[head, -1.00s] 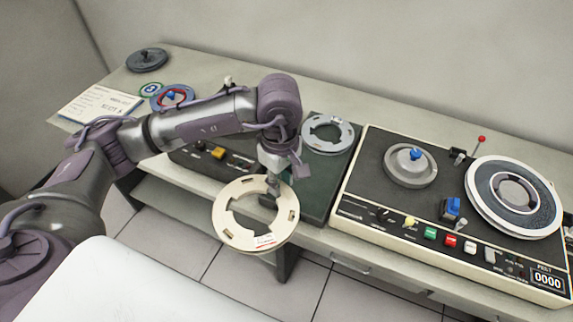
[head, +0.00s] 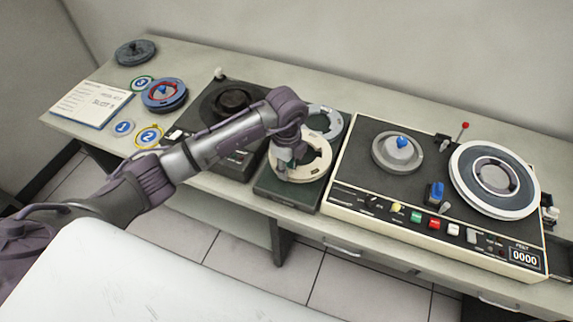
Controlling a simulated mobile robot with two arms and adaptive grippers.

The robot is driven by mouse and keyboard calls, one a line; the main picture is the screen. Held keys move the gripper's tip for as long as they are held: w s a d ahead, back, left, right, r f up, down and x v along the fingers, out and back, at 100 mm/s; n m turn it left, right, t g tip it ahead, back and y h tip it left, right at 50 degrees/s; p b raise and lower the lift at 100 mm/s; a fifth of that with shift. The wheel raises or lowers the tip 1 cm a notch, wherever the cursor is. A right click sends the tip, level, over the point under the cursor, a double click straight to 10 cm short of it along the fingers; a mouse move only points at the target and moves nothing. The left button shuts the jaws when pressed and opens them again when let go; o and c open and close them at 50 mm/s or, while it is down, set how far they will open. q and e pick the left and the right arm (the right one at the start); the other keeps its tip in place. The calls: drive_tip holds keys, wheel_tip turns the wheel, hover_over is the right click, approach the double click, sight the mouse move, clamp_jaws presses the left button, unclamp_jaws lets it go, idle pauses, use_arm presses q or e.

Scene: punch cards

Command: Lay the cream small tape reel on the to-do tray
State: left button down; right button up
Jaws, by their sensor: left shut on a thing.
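My left gripper (head: 284,160) is shut on the rim of the cream tape reel (head: 319,168), at the reel's left side. The reel is over the dark green tray (head: 286,197), which stands between the two machines. I cannot tell whether the reel touches the tray or hangs just above it. A grey reel (head: 335,122) lies at the back of the tray, and the cream reel partly covers it from this view. My left wrist hides part of both reels. My right gripper is not in view.
Numbered rings, a blue reel (head: 163,94), a dark reel (head: 135,52) and a paper sheet (head: 92,104) lie at far left.

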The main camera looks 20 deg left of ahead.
sight(286, 191)
use_arm(q)
drive_tip(key=shift+f+n, duration=0.3)
drive_tip(key=shift+n, duration=0.6)
drive_tip(key=shift+f, duration=0.15)
wheel_tip(286, 191, down, 4)
drive_tip(key=b, duration=0.3)
drive_tip(key=shift+w+f+b, duration=0.1)
drive_tip(key=shift+f+b, duration=0.25)
drive_tip(key=shift+b, duration=0.25)
drive_tip(key=shift+r+p, duration=0.1)
drive_tip(key=shift+p, duration=0.25)
drive_tip(key=shift+f+b, duration=0.8)
drive_tip(key=shift+f, duration=0.55)
idle(0.6)
